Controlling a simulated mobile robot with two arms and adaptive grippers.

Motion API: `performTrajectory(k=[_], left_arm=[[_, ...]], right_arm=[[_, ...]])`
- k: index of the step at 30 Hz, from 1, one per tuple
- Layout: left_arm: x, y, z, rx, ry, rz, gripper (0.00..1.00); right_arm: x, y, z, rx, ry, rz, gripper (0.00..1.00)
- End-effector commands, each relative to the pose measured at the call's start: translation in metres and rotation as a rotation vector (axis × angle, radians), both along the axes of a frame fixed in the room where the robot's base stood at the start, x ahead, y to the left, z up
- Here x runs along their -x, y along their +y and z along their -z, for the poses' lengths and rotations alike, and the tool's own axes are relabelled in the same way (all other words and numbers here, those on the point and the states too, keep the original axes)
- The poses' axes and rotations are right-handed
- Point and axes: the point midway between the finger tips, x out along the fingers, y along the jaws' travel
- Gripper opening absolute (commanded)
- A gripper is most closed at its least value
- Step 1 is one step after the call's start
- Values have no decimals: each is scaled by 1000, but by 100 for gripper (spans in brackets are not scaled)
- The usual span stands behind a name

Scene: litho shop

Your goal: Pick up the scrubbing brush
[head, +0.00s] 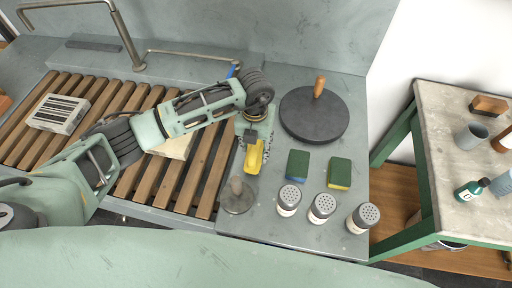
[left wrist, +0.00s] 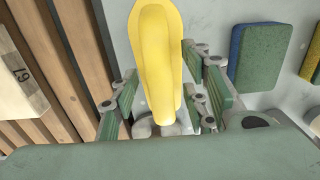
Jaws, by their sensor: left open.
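A yellow object, by its look the scrubbing brush (head: 253,158), lies on the grey counter just right of the wooden slats. Its bristles are not clear. It also shows in the left wrist view as a long, rounded yellow body (left wrist: 156,50). My left gripper (head: 256,141) is above its far end and hides part of it in the head view. In the left wrist view the open fingers (left wrist: 163,98) stand on either side of the brush, with a gap visible at the left. I cannot tell whether the right finger touches it. My right gripper is not in view.
A stone muller (head: 238,196) stands close in front of the brush. A dark disc with a wooden handle (head: 313,117), two sponges (head: 298,165) (head: 340,172) and three shakers (head: 289,200) are to the right. A slatted rack (head: 170,188) is at left.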

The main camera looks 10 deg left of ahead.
Motion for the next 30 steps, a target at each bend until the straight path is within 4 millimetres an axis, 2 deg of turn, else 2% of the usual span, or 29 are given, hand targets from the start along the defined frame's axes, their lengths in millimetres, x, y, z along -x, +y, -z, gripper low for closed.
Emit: performTrajectory(k=[4, 18, 30], left_arm=[[0, 0, 0, 1, 0, 1, 40], [0, 0, 0, 1, 0, 1, 0], [-1, -1, -2, 2, -2, 1, 0]], right_arm=[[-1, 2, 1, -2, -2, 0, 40], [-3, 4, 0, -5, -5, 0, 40], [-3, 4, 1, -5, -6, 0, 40]])
